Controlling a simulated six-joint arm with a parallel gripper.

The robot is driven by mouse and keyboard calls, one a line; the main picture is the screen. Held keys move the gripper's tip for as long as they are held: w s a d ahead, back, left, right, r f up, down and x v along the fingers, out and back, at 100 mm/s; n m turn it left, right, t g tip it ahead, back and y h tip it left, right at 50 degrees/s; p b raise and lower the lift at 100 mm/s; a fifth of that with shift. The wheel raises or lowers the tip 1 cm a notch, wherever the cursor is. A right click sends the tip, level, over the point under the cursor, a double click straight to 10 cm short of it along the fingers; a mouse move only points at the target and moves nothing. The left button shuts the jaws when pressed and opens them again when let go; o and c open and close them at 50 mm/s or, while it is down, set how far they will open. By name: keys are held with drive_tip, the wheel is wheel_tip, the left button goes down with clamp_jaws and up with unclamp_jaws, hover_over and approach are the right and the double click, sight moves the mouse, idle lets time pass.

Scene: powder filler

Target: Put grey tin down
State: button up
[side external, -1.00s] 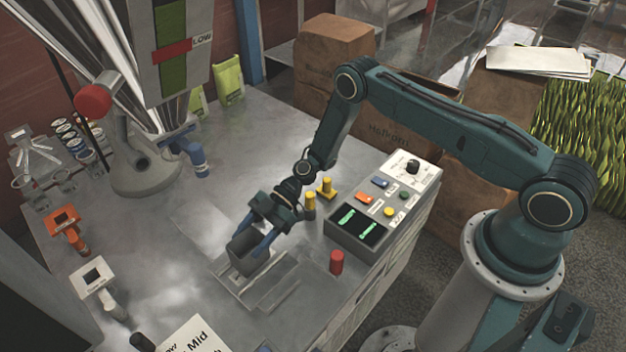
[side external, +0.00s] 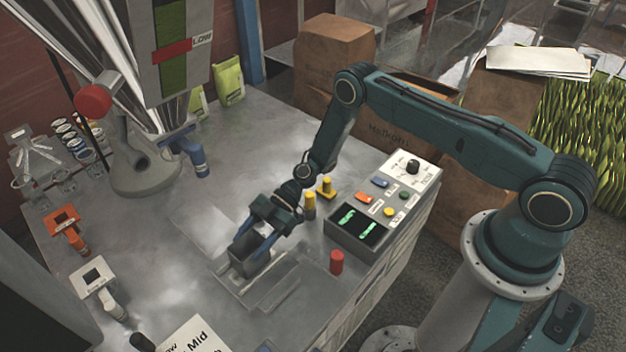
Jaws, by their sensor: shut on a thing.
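The grey tin (side external: 250,256) is an open-topped, box-like container in the lower middle of the side external view. My gripper (side external: 257,240) is shut on it, with one blue finger on each side. The tin is upright, low over the left part of a metal plate with raised rails (side external: 282,284) on the table. I cannot tell whether its base touches the plate.
A red cylinder (side external: 337,262) and yellow posts (side external: 310,205) stand to the right of the tin. A control box (side external: 385,215) with buttons is further right. An orange-headed tool (side external: 66,228) and a white-headed tool (side external: 97,282) lie left. The table between is clear.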

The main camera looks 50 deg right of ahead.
drive_tip(key=shift+f, duration=0.35)
drive_tip(key=o, duration=1.2)
drive_tip(key=shift+c, duration=0.2)
drive_tip(key=shift+d, duration=0.1)
drive_tip(key=v, duration=1.3)
drive_tip(key=shift+d, duration=0.25)
drive_tip(key=shift+r, duration=0.1)
